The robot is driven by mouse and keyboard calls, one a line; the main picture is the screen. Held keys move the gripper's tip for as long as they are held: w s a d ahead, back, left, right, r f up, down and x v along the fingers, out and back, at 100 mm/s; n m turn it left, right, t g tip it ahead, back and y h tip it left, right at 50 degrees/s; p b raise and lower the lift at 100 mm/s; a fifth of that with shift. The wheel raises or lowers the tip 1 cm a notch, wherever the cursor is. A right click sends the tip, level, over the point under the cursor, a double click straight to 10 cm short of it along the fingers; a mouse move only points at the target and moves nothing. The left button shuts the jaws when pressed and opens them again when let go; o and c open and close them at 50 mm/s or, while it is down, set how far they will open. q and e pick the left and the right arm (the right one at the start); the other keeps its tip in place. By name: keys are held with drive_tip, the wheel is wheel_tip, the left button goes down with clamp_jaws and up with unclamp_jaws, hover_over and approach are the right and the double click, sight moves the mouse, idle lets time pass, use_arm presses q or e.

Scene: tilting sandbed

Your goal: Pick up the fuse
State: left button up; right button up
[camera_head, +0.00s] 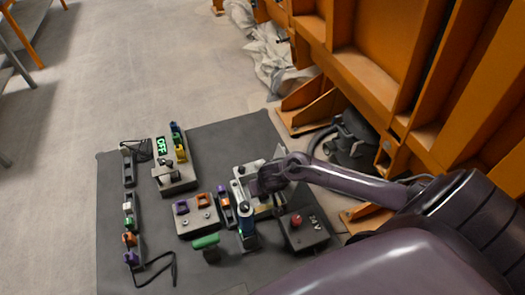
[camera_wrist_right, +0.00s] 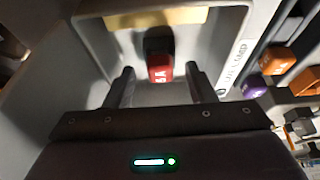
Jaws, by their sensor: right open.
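A small red block with white marks and a dark body, which looks like the fuse (camera_wrist_right: 160,68), sits in a grey recess in the right wrist view. My right gripper (camera_wrist_right: 160,87) is open, with one finger on each side of the fuse's line. The fingertips appear short of the fuse, and no contact shows. In the head view my right gripper (camera_head: 270,180) is over the grey fixture (camera_head: 240,170) on the dark mat, and my arm hides the fuse there. My left gripper is not in view.
The dark mat (camera_head: 225,139) holds a box with a red button (camera_head: 296,220), a green-handled part (camera_head: 205,241), a block with purple and orange pieces (camera_head: 198,222) and a unit with a green display (camera_head: 161,146). An orange steel frame (camera_head: 370,75) stands behind at right.

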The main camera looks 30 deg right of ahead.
clamp_jaws()
idle(0.3)
drive_tip(key=shift+r, duration=0.1)
